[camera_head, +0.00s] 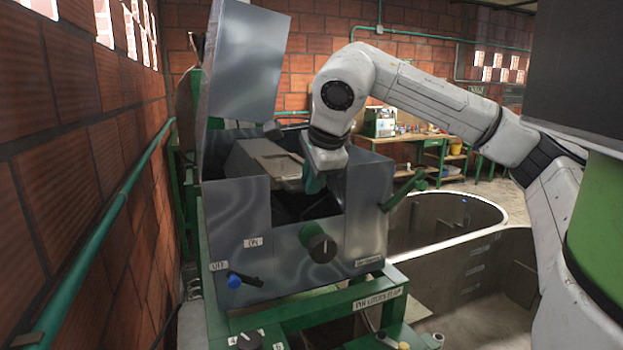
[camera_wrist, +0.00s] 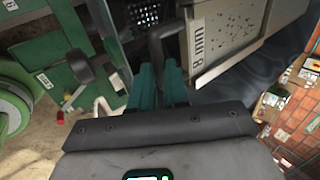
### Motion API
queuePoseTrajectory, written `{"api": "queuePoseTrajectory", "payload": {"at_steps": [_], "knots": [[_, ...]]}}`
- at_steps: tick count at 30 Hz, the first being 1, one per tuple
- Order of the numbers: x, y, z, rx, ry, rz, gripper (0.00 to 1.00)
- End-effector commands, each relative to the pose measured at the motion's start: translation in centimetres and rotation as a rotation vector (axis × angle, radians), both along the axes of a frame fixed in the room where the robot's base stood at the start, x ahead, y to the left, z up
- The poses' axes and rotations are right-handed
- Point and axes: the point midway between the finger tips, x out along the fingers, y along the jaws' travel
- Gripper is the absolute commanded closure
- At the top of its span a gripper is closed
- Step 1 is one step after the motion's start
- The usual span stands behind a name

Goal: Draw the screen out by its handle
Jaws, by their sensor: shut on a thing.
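The screen is a grey-beige metal piece lying in the open top of the metal machine housing (camera_head: 235,215). In the wrist view the screen (camera_wrist: 228,40) bears a white label and small dark holes. Its dark bent handle (camera_wrist: 157,42) sticks out from its end. My gripper (camera_wrist: 160,82) has its teal fingers closed around the handle's lower part. In the head view my gripper (camera_head: 314,181) reaches down into the housing at the near end of the screen (camera_head: 267,158). The fingertips and the handle are largely hidden there.
A raised metal lid (camera_head: 243,60) stands over the housing. A dark round knob (camera_head: 318,243) and a green lever (camera_head: 405,190) sit on its front and right. A brick wall (camera_head: 80,150) is close on the left. Curved tank walls (camera_head: 450,212) lie to the right.

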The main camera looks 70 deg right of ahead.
Motion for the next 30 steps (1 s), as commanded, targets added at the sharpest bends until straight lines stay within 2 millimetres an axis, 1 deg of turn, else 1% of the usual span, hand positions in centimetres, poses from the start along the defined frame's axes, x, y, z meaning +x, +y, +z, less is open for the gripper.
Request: {"api": "queuePoseTrajectory", "payload": {"at_steps": [30], "knots": [[-3.0, 3.5, -0.1, -0.001, 0.0, 0.001, 1.0]]}}
